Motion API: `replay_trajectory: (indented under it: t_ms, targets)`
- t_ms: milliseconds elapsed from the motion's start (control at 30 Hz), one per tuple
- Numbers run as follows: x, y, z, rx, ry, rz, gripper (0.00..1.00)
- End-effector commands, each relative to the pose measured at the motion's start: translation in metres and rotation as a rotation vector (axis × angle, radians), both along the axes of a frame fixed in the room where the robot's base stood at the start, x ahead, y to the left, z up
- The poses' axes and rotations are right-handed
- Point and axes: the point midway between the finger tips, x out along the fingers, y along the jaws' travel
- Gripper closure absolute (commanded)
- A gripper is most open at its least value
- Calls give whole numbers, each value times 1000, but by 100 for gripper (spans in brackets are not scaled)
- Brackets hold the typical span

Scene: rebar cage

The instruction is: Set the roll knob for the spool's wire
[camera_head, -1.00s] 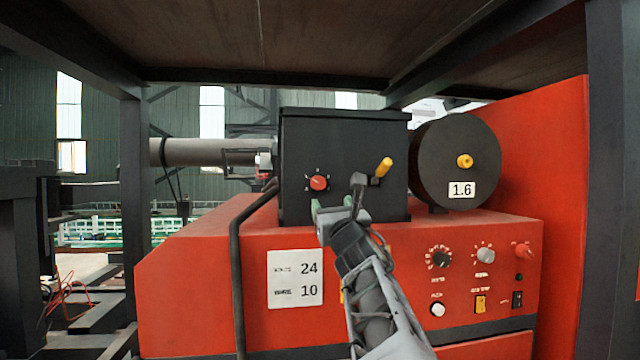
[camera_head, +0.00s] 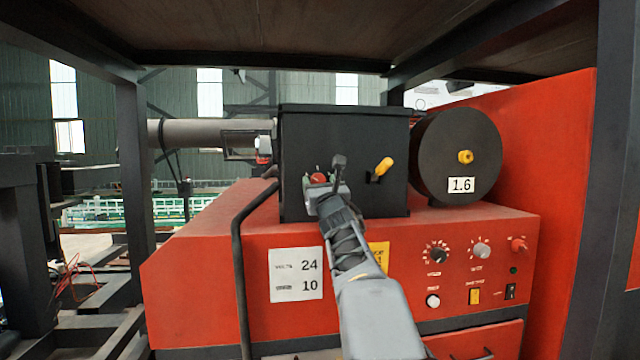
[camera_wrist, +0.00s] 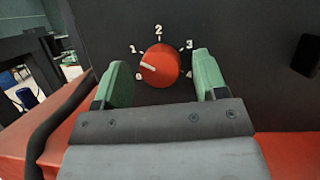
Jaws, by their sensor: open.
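The red roll knob (camera_wrist: 160,66) sits on the black box's front face, ringed by white marks 0 to 4. Its white pointer line points left, between 0 and 1. It also shows in the head view (camera_head: 318,177), partly hidden by my gripper. The dark wire spool (camera_head: 440,150) right of the box carries a white label (camera_head: 461,185) reading 1.6. My gripper (camera_wrist: 163,74) is open, its green fingers on either side of the knob, with gaps visible. In the head view my gripper (camera_head: 326,186) is in front of the box's lower left part.
A yellow-handled crank (camera_head: 384,165) sticks out right of the knob. The red cabinet below has dials (camera_head: 481,251), switches and a white plate (camera_head: 296,274) reading 24 and 10. A black bent pipe (camera_head: 238,250) runs at left. A dark shelf (camera_head: 260,35) hangs overhead.

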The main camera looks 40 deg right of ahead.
Motion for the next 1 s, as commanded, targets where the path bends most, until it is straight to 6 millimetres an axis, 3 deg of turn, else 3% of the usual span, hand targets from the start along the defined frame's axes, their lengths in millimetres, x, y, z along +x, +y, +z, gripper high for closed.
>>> replay_trajectory:
  t_ms: [100, 600, 1000]
  targets:
    - [0, 0, 0, 0, 0, 0, 34]
    - [0, 0, 0, 0, 0, 0, 82]
    - [0, 1, -8, 82, -46, -2, 83]
